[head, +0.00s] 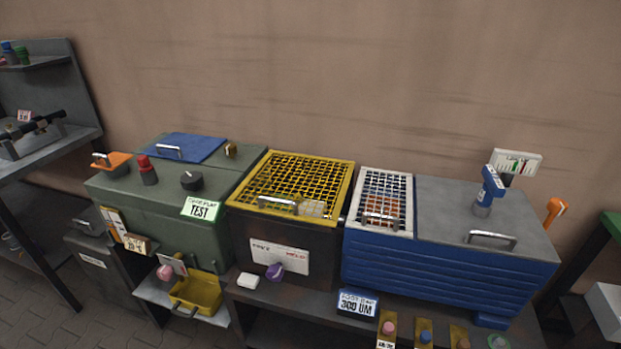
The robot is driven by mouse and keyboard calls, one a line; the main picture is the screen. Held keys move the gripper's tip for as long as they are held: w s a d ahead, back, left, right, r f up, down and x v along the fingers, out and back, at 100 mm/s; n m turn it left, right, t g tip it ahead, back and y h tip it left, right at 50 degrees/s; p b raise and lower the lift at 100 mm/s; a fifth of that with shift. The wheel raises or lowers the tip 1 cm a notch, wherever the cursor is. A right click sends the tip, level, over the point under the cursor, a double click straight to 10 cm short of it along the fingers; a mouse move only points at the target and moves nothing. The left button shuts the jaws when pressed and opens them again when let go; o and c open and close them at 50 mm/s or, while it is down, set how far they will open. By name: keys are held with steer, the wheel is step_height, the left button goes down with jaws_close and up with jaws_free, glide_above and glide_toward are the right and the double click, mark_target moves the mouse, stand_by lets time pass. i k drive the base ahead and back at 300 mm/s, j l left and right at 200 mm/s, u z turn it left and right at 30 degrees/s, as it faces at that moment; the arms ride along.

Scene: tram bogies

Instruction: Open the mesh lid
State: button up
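Two mesh lids show in the head view, and I cannot tell which one the task names. A yellow mesh lid (310,174) lies flat and closed on a dark box (243,238) in the middle, with a metal handle (278,207) at its front edge. A smaller white mesh lid (404,188) lies closed on the left end of a blue box (447,270), with a metal handle (383,219) near its front. Orange things show through the white mesh, and a pale thing through the yellow mesh. My gripper is not in view.
A green box (165,230) with a knob (192,181) and a blue lid stands left. A grey lid (470,205) with a blue-handled tool (490,188) adjoins the white mesh. A purple thing (275,271) and yellow tray (196,290) sit in front. A wall stands behind.

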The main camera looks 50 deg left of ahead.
mark_target(230, 202)
steer(key=u, duration=2.25)
